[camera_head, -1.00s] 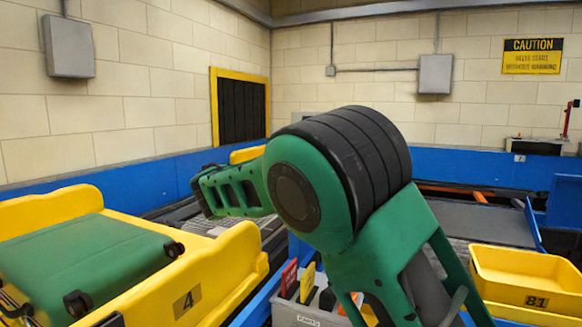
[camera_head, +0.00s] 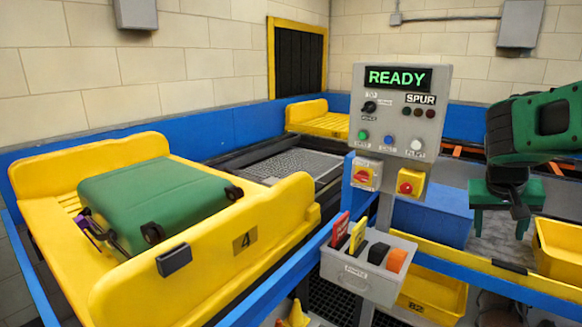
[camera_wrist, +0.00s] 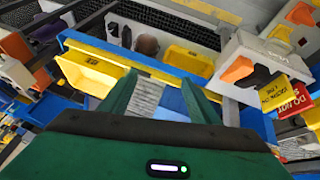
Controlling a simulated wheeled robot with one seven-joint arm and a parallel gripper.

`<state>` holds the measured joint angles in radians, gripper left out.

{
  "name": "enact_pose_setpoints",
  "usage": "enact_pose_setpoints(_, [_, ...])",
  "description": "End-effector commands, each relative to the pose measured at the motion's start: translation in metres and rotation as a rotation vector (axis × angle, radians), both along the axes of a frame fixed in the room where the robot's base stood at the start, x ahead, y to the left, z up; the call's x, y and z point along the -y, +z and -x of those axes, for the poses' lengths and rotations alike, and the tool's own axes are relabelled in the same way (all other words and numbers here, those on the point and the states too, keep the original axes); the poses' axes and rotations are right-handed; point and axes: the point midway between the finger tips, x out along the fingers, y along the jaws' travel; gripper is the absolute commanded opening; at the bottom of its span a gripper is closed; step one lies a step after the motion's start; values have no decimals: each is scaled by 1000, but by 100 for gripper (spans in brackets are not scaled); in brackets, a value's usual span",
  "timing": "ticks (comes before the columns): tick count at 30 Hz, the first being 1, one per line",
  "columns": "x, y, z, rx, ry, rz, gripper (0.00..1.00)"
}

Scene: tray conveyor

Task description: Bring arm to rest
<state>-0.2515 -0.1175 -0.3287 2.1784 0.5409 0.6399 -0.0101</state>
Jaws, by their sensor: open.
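My gripper (camera_head: 507,207) is green and hangs at the right of the head view, fingers pointing down. It is open and empty, above the grey belt and left of a yellow bin (camera_head: 558,250). In the wrist view my gripper's two fingers (camera_wrist: 158,95) stand apart with nothing between them. My green arm enters the head view from the right edge.
A control panel (camera_head: 395,110) reading READY stands in the middle, with a grey parts bin (camera_head: 340,270) below it. A green suitcase (camera_head: 150,205) lies in yellow tray 4 (camera_head: 270,235) at left. A blue box (camera_head: 432,218) is left of my gripper.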

Motion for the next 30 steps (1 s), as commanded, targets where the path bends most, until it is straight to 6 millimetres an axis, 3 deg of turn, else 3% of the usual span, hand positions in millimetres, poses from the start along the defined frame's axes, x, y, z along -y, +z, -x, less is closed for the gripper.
enact_pose_setpoints(1, [3, -8, 32, -28, -20, -50, 56])
enact_pose_setpoints(6, [-12, -37, 130, -135, -50, -219, 56])
enact_pose_setpoints(9, [-29, -51, 180, -188, -58, -303, 56])
enact_pose_setpoints(13, [-52, -65, 230, -243, -63, -385, 56])
enact_pose_setpoints(19, [-70, -74, 263, -282, -64, -439, 56])
enact_pose_setpoints(30, [-71, -75, 264, -285, -63, -442, 56])
